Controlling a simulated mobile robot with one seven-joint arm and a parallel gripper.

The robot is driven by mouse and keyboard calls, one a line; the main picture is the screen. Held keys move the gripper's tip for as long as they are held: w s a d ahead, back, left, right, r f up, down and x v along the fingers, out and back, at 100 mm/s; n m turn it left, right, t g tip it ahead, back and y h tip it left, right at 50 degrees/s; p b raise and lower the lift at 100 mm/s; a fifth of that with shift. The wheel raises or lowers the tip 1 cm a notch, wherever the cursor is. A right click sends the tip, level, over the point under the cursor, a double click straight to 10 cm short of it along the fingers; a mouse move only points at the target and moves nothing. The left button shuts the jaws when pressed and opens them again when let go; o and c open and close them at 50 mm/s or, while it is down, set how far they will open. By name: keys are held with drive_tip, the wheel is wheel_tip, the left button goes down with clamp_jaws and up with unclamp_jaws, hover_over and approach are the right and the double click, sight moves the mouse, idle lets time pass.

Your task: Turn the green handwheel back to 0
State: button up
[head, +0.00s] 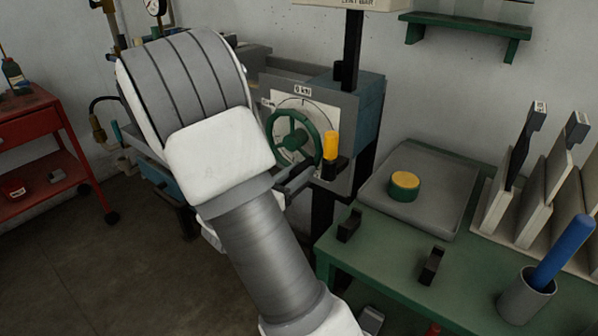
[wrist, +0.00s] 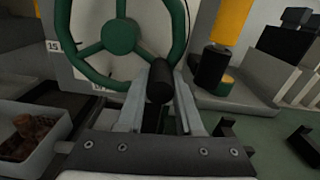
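The green handwheel (head: 293,137) stands upright on a grey machine in front of a white round scale plate. In the wrist view the handwheel (wrist: 118,36) fills the upper left, with its hub, spokes and part of its rim showing. A black handle (wrist: 160,80) sticks out from its lower right rim toward me. My gripper (wrist: 164,90) has one finger close on each side of this handle and looks shut on it. In the head view my arm hides part of the machine and most of my gripper. Which scale mark the wheel stands at is unclear.
A yellow-topped black grip (head: 331,150) stands just right of the wheel, also in the wrist view (wrist: 222,40). Right of it is a green table (head: 375,262) with a grey tray, a yellow-green round piece (head: 404,185) and black blocks. A red cart (head: 35,130) stands far left.

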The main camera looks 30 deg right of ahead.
clamp_jaws()
idle(1.0)
